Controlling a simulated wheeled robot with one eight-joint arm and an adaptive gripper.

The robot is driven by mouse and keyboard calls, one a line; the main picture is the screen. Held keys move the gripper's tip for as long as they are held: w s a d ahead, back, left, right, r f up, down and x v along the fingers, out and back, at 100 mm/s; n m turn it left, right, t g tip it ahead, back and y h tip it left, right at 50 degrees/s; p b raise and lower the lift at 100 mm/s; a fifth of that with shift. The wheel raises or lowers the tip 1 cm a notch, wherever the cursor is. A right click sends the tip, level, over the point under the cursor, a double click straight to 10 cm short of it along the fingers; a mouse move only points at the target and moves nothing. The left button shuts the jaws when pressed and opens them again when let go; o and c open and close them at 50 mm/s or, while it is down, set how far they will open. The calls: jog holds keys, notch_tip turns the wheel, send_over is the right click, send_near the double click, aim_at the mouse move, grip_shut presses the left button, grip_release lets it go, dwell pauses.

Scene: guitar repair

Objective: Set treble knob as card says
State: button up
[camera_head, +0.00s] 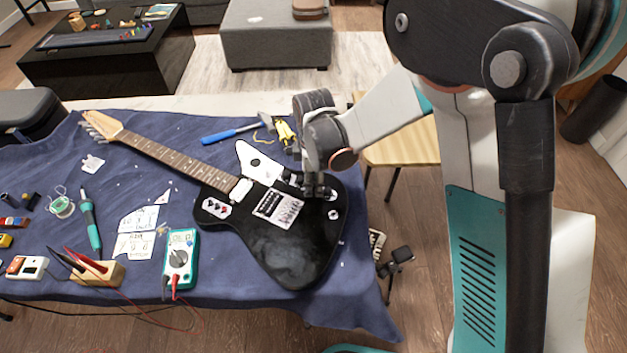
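A black electric guitar (281,246) lies on the blue cloth, its neck pointing to the upper left. My gripper (313,190) points down over the right part of the guitar's body, near its edge. Its fingers are small and dark against the black body, so I cannot tell whether they are open or shut. A small round light-coloured knob (333,214) shows on the body just right of and below the gripper. Any other knob beneath the fingers is hidden. White paper cards (135,247) with writing lie left of the guitar; the writing is too small to read.
A teal multimeter (181,260) stands near the guitar's lower left, with red and black probes in a wooden block (97,273). A soldering iron (91,222) lies further left. A blue-handled hammer (232,133) lies behind the guitar. The blue-covered table (345,300) ends just right of the guitar.

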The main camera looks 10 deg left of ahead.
grip_shut()
jog(key=m, duration=0.4)
jog(key=shift+m+b, duration=0.3)
jog(key=shift+b, duration=0.05)
jog(key=shift+m, duration=2.2)
grip_release()
